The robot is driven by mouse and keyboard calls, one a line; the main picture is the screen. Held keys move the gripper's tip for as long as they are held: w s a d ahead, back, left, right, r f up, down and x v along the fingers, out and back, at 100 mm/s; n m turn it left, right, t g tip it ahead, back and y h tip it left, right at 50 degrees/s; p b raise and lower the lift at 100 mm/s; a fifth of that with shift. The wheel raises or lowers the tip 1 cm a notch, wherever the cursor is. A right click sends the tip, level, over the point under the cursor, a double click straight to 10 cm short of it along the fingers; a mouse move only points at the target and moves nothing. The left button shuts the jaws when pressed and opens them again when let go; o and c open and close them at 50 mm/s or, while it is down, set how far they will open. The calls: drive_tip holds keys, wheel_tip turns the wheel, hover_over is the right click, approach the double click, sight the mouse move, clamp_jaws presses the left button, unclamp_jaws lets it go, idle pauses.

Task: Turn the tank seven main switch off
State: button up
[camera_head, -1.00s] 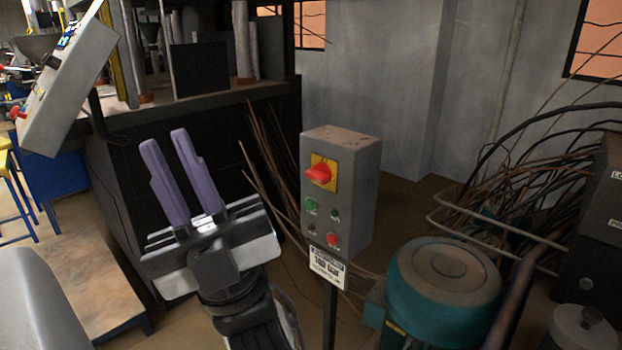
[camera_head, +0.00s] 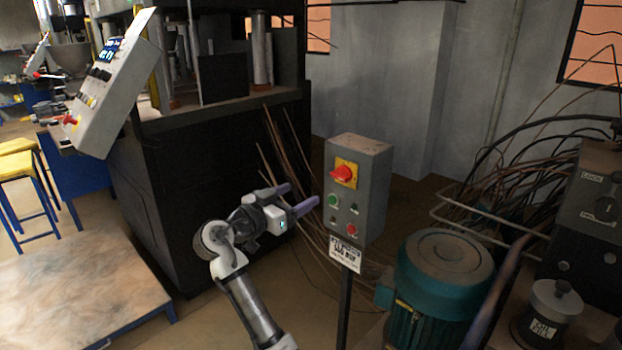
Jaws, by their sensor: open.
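A grey switch box (camera_head: 375,200) stands on a dark post in the middle of the view. Its red rotary switch (camera_head: 343,173) sits on a yellow plate near the top of the front face. Below it are a green button, a red button and small dark ones. A white label (camera_head: 344,254) hangs under the box; its text is too small to read surely. My gripper (camera_head: 303,197) is open and empty, with two purple fingers pointing right toward the box. It is left of the box and lower than the red switch, apparently not touching.
A teal motor (camera_head: 440,285) stands right of the post, with a tangle of cables and pipes behind it. A dark machine (camera_head: 210,165) fills the left behind my arm. A tilted control panel (camera_head: 115,85) is at upper left. A low table (camera_head: 85,290) is at lower left.

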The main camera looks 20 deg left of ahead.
sight(337, 178)
drive_tip(key=shift+h, duration=0.3)
drive_tip(key=p+x, duration=0.4)
drive_tip(key=x, duration=0.8)
drive_tip(key=shift+w+d+f, duration=0.15)
drive_tip(key=shift+d+f, duration=0.05)
drive_tip(key=shift+d, duration=0.05)
drive_tip(key=shift+x, duration=0.8)
drive_tip(key=shift+f, duration=0.1)
drive_tip(key=c, duration=1)
